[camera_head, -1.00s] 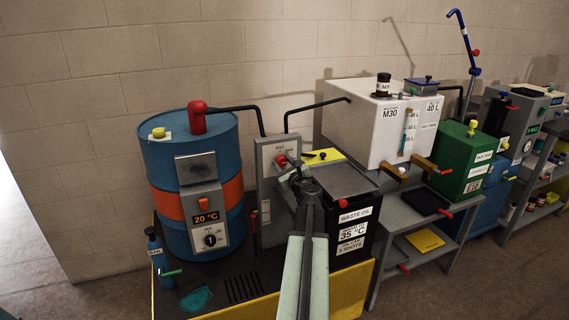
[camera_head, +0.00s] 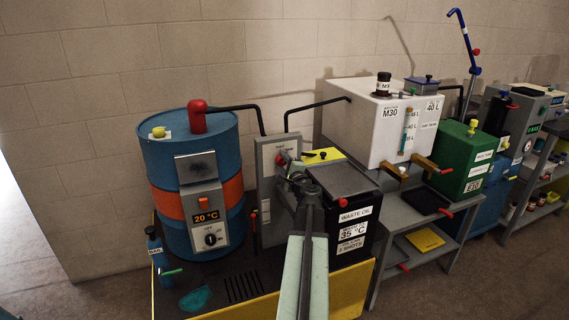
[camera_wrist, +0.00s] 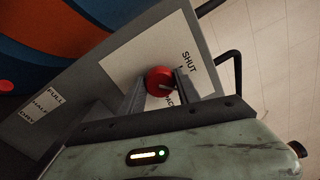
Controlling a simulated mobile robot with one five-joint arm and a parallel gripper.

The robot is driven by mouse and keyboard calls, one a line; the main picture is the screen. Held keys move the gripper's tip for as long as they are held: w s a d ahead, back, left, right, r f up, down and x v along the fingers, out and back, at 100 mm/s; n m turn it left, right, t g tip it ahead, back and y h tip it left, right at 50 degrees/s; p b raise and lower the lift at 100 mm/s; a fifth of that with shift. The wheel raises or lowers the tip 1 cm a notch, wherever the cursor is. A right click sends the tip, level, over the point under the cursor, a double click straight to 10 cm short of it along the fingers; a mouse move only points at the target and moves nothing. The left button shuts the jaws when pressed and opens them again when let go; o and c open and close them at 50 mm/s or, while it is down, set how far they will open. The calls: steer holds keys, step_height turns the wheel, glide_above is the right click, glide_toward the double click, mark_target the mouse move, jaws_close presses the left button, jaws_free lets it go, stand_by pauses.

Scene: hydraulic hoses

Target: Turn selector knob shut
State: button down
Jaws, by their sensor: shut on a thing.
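The red selector knob (camera_wrist: 159,78) sits on a white label plate (camera_wrist: 150,45) on the grey panel in the wrist view. The word SHUT reads clearly on the plate; another word is partly covered by a finger. A pale mark shows on the knob's face. My gripper (camera_wrist: 160,88) has one finger on each side of the knob and is shut on it. In the head view the grey panel (camera_head: 266,155) stands between the drum and the waste oil box, and my gripper (camera_head: 287,170) covers most of the knob.
A blue drum (camera_head: 165,165) with an orange band stands left of the panel. The black waste oil box (camera_head: 350,222) is close on the right. Black pipes (camera_head: 232,107) run above. A blue bottle (camera_head: 155,250) stands at the front left.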

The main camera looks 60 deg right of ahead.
steer(key=n, duration=0.4)
steer(key=shift+s+a+f+n, duration=0.1)
steer(key=shift+f+n, duration=0.05)
steer(key=shift+n, duration=2.05)
steer(key=c, duration=0.9)
jaws_free()
steer(key=shift+o, duration=0.2)
